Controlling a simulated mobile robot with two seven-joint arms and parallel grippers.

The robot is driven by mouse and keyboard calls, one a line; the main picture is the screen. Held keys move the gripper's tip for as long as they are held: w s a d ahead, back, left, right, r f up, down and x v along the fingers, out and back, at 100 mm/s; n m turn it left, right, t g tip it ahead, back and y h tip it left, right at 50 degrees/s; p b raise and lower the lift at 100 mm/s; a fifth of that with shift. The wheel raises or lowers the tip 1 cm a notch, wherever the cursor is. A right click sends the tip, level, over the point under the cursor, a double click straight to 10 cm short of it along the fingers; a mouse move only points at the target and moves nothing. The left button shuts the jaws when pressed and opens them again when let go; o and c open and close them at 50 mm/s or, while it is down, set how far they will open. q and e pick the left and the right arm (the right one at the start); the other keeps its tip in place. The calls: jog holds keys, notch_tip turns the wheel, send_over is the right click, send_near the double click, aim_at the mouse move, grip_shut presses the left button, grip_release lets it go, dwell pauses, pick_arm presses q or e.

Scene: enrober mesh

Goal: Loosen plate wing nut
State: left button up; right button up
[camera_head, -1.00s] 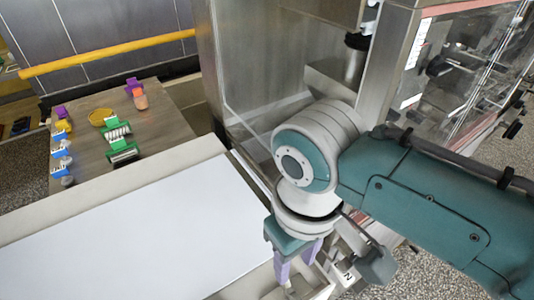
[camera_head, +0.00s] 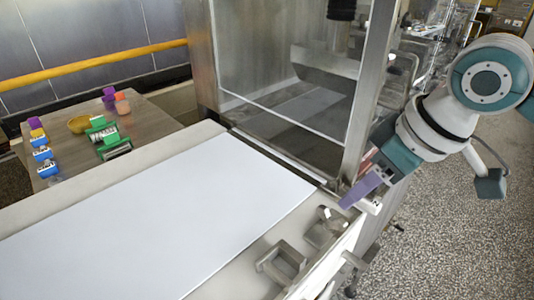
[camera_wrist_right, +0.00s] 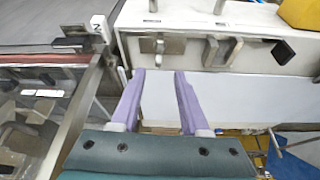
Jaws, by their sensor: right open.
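A small metal plate (camera_head: 325,228) with a raised piece (camera_head: 324,212) sits on the near right end of the conveyor frame. The raised piece may be the wing nut, but it is too small to tell. The plate also shows in the right wrist view (camera_wrist_right: 174,46), beyond my fingertips. My right gripper (camera_head: 354,194) is open and empty, its purple fingers apart in the right wrist view (camera_wrist_right: 160,74). It is above and to the right of the plate in the head view, near the machine's corner post. My left gripper is not in view.
A metal bracket (camera_head: 268,265) stands beside the plate. The white belt (camera_head: 150,225) is clear. The glazed machine housing (camera_head: 285,65) rises behind. A side table (camera_head: 158,128) at left holds coloured parts. A white labelled block (camera_wrist_right: 99,27) with a dark lever shows in the wrist view.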

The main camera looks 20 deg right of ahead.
aim_at(333, 214)
jog(key=b+x, duration=0.1)
jog(key=x, duration=0.7)
jog(key=shift+d, duration=0.1)
grip_shut()
dwell(0.4)
